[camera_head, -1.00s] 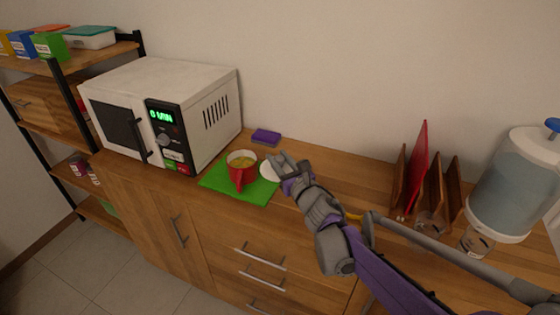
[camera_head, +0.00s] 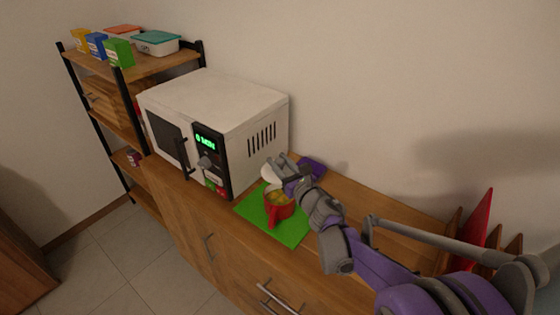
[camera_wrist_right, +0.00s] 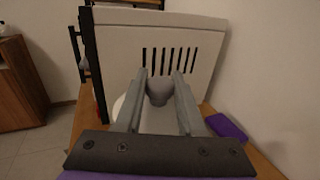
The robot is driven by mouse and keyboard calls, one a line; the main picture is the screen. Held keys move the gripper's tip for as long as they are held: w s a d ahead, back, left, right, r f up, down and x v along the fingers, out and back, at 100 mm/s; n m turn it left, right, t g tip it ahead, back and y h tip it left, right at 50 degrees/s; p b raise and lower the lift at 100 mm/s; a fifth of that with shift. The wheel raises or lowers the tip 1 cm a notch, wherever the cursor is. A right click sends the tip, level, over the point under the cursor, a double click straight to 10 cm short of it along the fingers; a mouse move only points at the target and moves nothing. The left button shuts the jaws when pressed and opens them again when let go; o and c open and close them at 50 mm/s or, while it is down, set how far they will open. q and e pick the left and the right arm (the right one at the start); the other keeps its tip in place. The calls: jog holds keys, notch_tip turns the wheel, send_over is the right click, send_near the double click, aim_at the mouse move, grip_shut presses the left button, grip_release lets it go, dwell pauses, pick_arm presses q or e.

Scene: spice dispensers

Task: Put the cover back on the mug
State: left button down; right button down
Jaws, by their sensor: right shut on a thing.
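The red mug (camera_head: 279,207) stands on a green mat (camera_head: 256,209) in the head view, its open top showing yellowish contents. My right gripper (camera_head: 275,166) is shut on the knob of the white cover (camera_head: 267,175). The cover appears just behind and above the mug's rim, apart from it, toward the microwave. In the right wrist view, a grey knob (camera_wrist_right: 158,92) sits between the fingertips, with part of the white cover (camera_wrist_right: 118,106) showing below; the fingers hide the rest. The mug is not visible in that view. My left gripper is not in view.
A white microwave (camera_head: 215,105) stands close on the left of the mat. A purple sponge-like block (camera_head: 313,167) lies behind the gripper. A shelf with boxes (camera_head: 118,52) is at far left, and a wooden rack with a red board (camera_head: 474,230) is at right.

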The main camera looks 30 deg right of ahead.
jog(key=shift+s+a+f+b, duration=0.1)
jog(key=shift+f+b, duration=0.7)
jog(key=shift+f, duration=0.2)
jog(key=shift+f+b, duration=2.05)
jog(key=shift+f, duration=0.75)
jog(key=shift+f, duration=0.45)
jog(key=shift+c, duration=2.2)
grip_release()
jog(key=s, duration=1)
jog(key=shift+s, duration=0.4)
